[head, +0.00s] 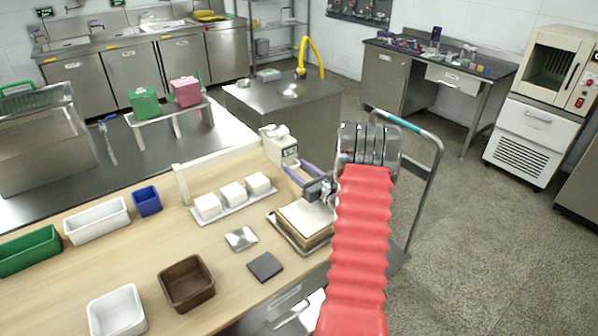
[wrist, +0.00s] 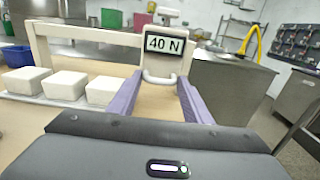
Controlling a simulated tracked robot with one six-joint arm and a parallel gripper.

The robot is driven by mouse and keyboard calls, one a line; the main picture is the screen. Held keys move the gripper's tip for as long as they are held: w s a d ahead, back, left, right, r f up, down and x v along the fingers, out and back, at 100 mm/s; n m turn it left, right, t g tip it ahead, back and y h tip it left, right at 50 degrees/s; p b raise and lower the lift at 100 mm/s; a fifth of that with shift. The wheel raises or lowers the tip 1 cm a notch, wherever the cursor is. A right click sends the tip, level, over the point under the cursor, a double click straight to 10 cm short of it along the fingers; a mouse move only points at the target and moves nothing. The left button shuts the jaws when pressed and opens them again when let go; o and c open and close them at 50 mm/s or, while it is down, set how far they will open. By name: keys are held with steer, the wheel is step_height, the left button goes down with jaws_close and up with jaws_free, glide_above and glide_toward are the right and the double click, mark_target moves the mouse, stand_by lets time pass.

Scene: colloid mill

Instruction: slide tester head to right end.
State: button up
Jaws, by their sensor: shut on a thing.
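The tester head (head: 279,146) is a white box at the back edge of the wooden bench, on a white rail (head: 222,162). In the wrist view the tester head (wrist: 165,45) shows a "40 N" display and a pale U-shaped handle below it. My gripper (head: 292,168) reaches the head from the front with purple fingers. In the wrist view my gripper (wrist: 160,80) has its fingertips on either side of the handle, shut on it.
A tray with white blocks (head: 232,194) lies left of my gripper. A board stack (head: 305,222) lies below my arm. A silver dish (head: 241,238), dark pad (head: 265,266) and brown bin (head: 187,284) stand nearer. A steel table (head: 290,100) with a yellow hose stands behind.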

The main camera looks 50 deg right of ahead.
steer(key=shift+s+d, duration=0.15)
steer(key=shift+d, duration=0.35)
steer(key=o, duration=1.2)
steer(key=shift+a, duration=0.1)
steer(key=s, duration=0.4)
steer(key=s+a, duration=0.1)
steer(key=s, duration=0.4)
steer(key=s+a, duration=0.1)
steer(key=s, duration=0.3)
steer(key=shift+s+a, duration=0.15)
steer(key=shift+s, duration=0.1)
steer(key=shift+w, duration=0.1)
